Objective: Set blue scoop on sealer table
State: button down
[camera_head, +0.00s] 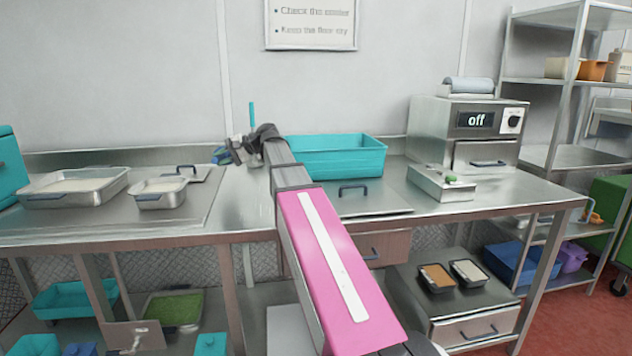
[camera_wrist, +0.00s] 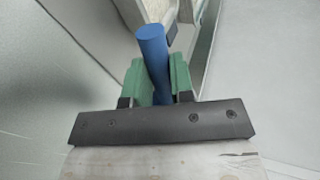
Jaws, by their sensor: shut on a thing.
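My gripper (camera_head: 238,150) is over the steel table, left of the teal bin. In the wrist view its green fingers (camera_wrist: 157,80) are shut on a blue cylindrical handle, which I take for the blue scoop (camera_wrist: 151,42). The scoop's far end is not clear in that view. In the head view a small blue part (camera_head: 221,155) shows at the gripper, above the tabletop. The long steel table (camera_head: 500,195) carries a box-shaped machine (camera_head: 467,130) with an "off" display, at the right; I cannot tell whether it is the sealer.
A teal bin (camera_head: 345,158) stands on the table behind my arm. Steel pans (camera_head: 72,200) with pale contents and a flat lid with a handle are at the left. A shallow steel box (camera_head: 425,180) stands before the machine. Bare tabletop lies along the right front edge.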

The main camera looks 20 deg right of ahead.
jog(key=shift+r+n+g, duration=0.4)
jog(key=shift+n+g, duration=0.1)
jog(key=d+f, duration=0.2)
jog(key=d, duration=0.1)
jog(key=d+f, duration=0.2)
jog(key=d, duration=0.2)
jog(key=d+f, duration=0.2)
jog(key=d, duration=0.2)
jog(key=shift+s+d+f, duration=0.1)
jog(key=shift+f, duration=2.35)
jog(key=c, duration=1)
grip_release()
jog(key=shift+f, duration=0.1)
jog(key=v, duration=1.2)
jog(key=shift+d, duration=0.1)
